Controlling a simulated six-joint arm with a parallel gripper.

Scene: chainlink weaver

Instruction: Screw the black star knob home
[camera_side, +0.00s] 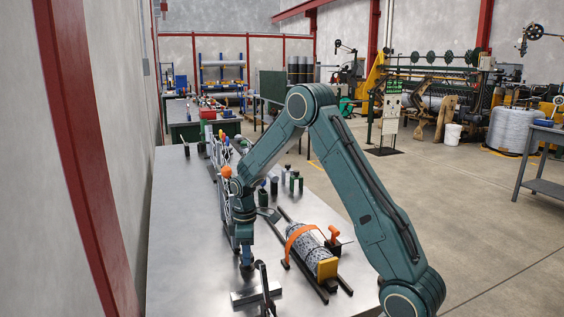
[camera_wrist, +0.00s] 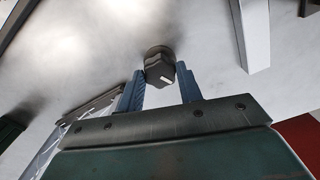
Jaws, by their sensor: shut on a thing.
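The black star knob (camera_wrist: 159,70) is between the two blue-grey fingers of my gripper (camera_wrist: 160,88) in the wrist view. Its dark end faces the camera with a small white mark on it, and a dark round part shows behind it against a pale grey surface. My gripper (camera_side: 246,258) points straight down in the side view, low over the steel table. A small dark shape shows at its fingertips there, too small to make out. The gripper is shut on the knob. How deep the knob's thread sits is hidden.
A metal block with a dark upright lever (camera_side: 265,288) stands close in front of the gripper. A mesh roll (camera_side: 318,258) with an orange strap lies on dark rails (camera_side: 341,285) to the right. Several small cylinders stand behind. The table (camera_side: 185,250) is clear at left.

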